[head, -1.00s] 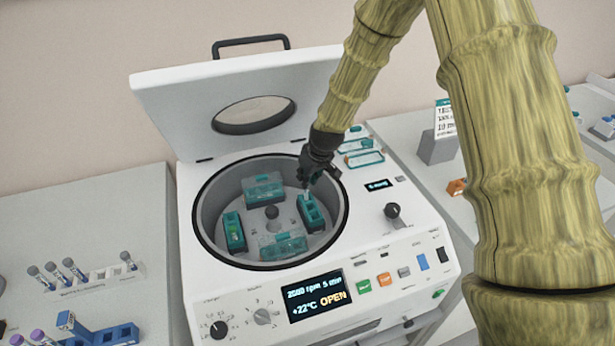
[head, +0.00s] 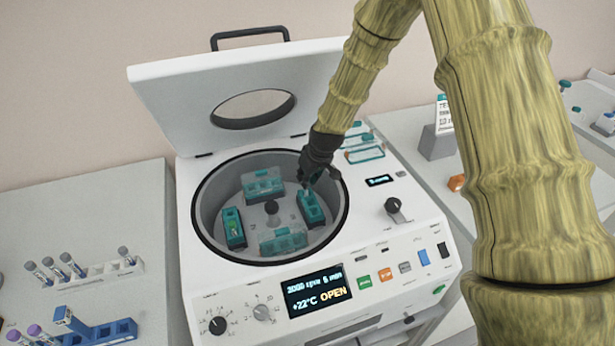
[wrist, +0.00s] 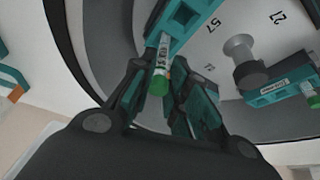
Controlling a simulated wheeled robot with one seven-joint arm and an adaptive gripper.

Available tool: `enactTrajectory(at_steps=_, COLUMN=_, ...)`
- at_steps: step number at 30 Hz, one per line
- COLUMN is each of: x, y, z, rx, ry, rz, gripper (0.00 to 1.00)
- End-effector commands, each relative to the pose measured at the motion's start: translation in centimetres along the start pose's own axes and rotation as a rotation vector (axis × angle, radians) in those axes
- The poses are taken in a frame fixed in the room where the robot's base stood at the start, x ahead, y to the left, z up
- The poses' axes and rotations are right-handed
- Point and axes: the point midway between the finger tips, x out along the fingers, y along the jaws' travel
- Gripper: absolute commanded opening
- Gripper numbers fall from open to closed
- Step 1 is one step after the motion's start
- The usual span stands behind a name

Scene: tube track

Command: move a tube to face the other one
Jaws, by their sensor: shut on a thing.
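The centrifuge (head: 420,228) stands open with its rotor (head: 272,208) and teal buckets in view. My gripper (wrist: 160,98) is shut on a tube (wrist: 162,58) with a green cap and a white label. The tube's far end points at the right bucket (head: 311,208); I cannot tell how deep it sits in a slot. In the head view my gripper (head: 310,180) is over that bucket and mostly hides the tube. The other tube (head: 235,228) sits in the left bucket (head: 229,215), across the rotor; its green cap also shows in the wrist view (wrist: 313,101).
The lid (head: 175,105) stands raised behind the bowl. The bowl rim (head: 200,235) surrounds the buckets closely. A white rack (head: 100,278) and a blue rack (head: 118,334) with tubes stand on the left. Teal-edged clear covers (head: 365,154) lie behind the right of the bowl.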

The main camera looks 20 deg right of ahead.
Motion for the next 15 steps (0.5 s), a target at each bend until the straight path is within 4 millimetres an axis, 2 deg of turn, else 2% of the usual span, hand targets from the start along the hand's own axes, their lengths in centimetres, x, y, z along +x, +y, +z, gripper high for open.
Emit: enactTrajectory(at_steps=15, x=0.84, y=0.00, z=0.35, rx=0.000, ry=0.000, rz=0.000, gripper=0.04)
